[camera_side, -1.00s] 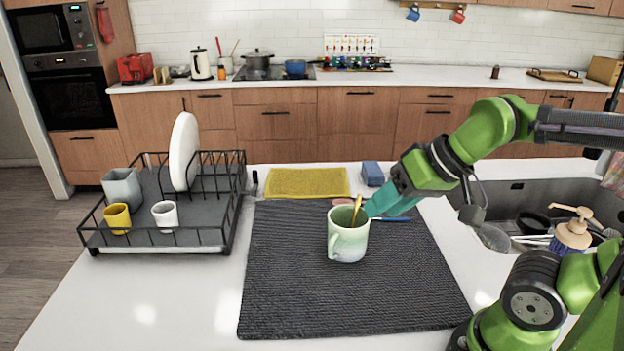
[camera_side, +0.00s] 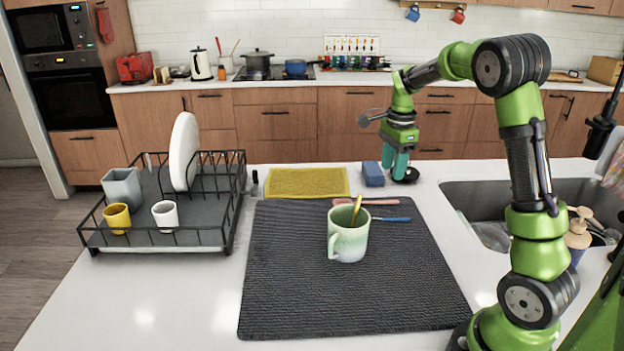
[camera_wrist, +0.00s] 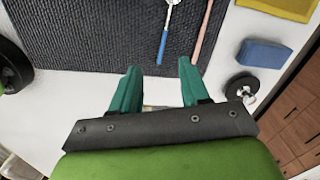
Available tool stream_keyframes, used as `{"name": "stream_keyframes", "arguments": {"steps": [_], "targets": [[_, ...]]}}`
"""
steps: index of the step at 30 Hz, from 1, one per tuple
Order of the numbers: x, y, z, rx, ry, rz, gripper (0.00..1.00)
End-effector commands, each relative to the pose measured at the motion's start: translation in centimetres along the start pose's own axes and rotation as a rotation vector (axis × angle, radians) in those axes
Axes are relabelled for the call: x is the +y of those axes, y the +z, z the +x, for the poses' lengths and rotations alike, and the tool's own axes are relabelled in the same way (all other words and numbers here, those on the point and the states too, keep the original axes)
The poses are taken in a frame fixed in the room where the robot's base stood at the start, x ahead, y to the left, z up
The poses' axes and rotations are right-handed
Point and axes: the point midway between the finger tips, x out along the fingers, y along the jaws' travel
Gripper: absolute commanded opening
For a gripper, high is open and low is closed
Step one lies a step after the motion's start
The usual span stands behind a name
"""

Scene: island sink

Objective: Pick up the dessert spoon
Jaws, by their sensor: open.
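A blue-handled utensil (camera_side: 391,219) and a pink-handled one (camera_side: 365,202) lie on the mat behind the mug. The blue handle (camera_wrist: 162,46) and pink handle (camera_wrist: 201,38) show in the wrist view, beyond my fingertips. I cannot tell which is the dessert spoon. My gripper (camera_side: 395,171) is open and empty, pointing down at the counter's far edge, apart from the utensils. Its fingers (camera_wrist: 159,68) show in the wrist view.
A blue sponge (camera_side: 373,174) and a round black item (camera_side: 407,177) are close to my gripper. A yellow cloth (camera_side: 306,183) lies behind the mat (camera_side: 320,300). A dish rack (camera_side: 160,237) stands left and the sink (camera_side: 470,195) right. The front of the mat is clear.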

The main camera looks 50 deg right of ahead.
Motion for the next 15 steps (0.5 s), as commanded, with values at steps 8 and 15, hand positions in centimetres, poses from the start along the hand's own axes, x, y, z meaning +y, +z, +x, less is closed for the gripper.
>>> {"name": "stream_keyframes", "arguments": {"steps": [8,15], "targets": [[-1.1,-0.7,-1.3,0.017,0.020,0.364,0.46],[-0.9,-0.7,2.4,0.017,0.026,0.384,0.46]]}}
